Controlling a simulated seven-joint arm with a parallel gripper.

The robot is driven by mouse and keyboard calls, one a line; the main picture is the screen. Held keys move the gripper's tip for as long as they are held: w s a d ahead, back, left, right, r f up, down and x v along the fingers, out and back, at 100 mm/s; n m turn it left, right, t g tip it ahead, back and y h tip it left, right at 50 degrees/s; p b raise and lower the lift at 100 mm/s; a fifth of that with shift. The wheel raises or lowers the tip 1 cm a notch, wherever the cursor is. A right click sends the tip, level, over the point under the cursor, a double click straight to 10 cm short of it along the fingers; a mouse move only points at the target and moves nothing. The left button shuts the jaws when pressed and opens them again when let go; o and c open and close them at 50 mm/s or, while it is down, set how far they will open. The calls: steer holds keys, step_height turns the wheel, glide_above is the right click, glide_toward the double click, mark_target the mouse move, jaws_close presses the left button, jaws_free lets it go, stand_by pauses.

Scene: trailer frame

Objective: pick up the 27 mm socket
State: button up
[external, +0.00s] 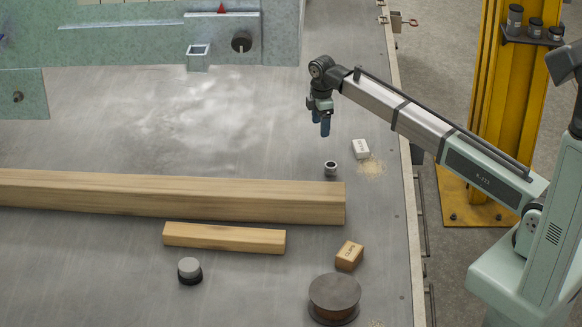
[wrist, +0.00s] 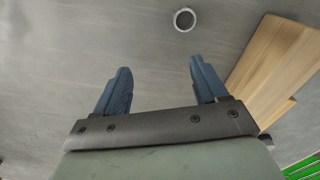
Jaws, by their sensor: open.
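A small metal socket (external: 330,169), ring-shaped with a dark opening, stands on the grey metal deck just beyond the end of the long timber beam. It also shows in the wrist view (wrist: 184,19) at the top edge, ahead of the fingertips and right of the middle. Its size marking is not readable. My gripper (external: 325,131) has blue fingers and points down above the deck, behind the socket and slightly left of it in the external view. In the wrist view my gripper (wrist: 160,64) is open, with nothing between its fingers.
A long timber beam (external: 180,195) lies close in front of the socket. A white box (external: 361,149) stands right of the socket, near spilled granules.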

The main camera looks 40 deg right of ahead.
mark_target(330, 165)
steer(key=s+m, duration=0.3)
steer(key=m, duration=1.5)
steer(key=s+m, duration=0.2)
steer(key=m, duration=1.6)
steer(key=f, duration=0.9)
steer(key=shift+s+d, duration=0.15)
steer(key=shift+d, duration=0.05)
steer(key=shift+a+f, duration=0.15)
steer(key=shift+f, duration=1.2)
steer(key=shift+a+f, duration=0.15)
steer(key=shift+f, duration=1.15)
